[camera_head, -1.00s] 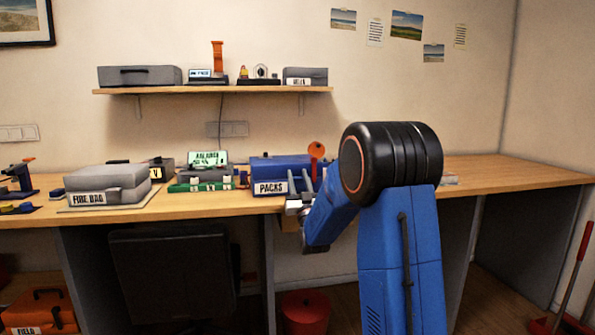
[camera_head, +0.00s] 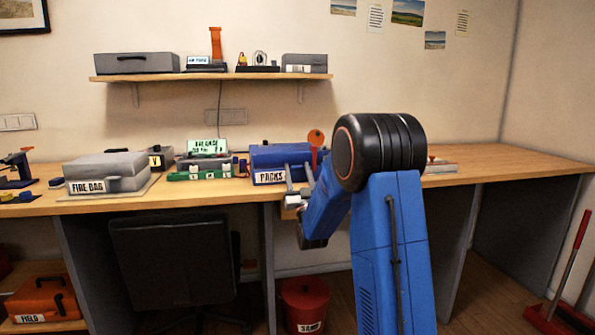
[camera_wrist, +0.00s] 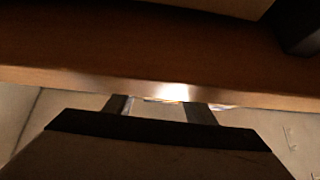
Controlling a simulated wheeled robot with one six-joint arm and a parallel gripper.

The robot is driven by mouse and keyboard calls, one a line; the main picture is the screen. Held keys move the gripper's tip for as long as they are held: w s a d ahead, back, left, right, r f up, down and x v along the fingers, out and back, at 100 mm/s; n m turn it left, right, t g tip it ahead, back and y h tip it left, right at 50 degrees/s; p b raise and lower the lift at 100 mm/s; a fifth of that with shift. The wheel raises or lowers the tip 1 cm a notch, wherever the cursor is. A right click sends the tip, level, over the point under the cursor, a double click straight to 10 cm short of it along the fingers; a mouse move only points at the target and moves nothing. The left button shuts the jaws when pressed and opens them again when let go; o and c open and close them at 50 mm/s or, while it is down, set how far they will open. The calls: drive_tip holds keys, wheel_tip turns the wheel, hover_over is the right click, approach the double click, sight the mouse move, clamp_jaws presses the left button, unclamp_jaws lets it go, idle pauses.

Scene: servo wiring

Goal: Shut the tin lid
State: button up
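A blue box labelled PACKS (camera_head: 285,155) stands on the desk near its front edge, left of my arm. It is the likeliest tin, but no other view confirms this. Its lid position is hard to tell at this size. My gripper (camera_head: 299,175) is at the desk's front edge, just in front of the box's right part. Its two grey fingers stand apart with nothing seen between them; whether they touch the box is unclear. In the wrist view the fingers (camera_wrist: 158,108) also show apart, below a brown wooden band. The box is not recognisable there.
A grey FIRE BAG case (camera_head: 108,170) stands at the left of the desk (camera_head: 500,165). A green device (camera_head: 200,172) and a lit display (camera_head: 208,147) sit left of the blue box. A shelf (camera_head: 215,77) hangs above. The desk's right end is mostly clear.

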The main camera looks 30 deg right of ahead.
drive_tip(key=shift+d, duration=0.1)
drive_tip(key=v, duration=1.7)
drive_tip(key=shift+s, duration=0.15)
drive_tip(key=s+a+f+n+g+y, duration=0.25)
drive_tip(key=s+a+g+y, duration=0.25)
drive_tip(key=s+a+g, duration=0.75)
drive_tip(key=s+a+f+g, duration=0.1)
drive_tip(key=s+f+g, duration=0.1)
drive_tip(key=s, duration=1)
drive_tip(key=s+a+f+g+y, duration=0.1)
drive_tip(key=s+g, duration=0.4)
drive_tip(key=s, duration=0.8)
drive_tip(key=shift+s+a+f, duration=0.25)
drive_tip(key=shift+a+f, duration=0.35)
drive_tip(key=shift+f, duration=0.4)
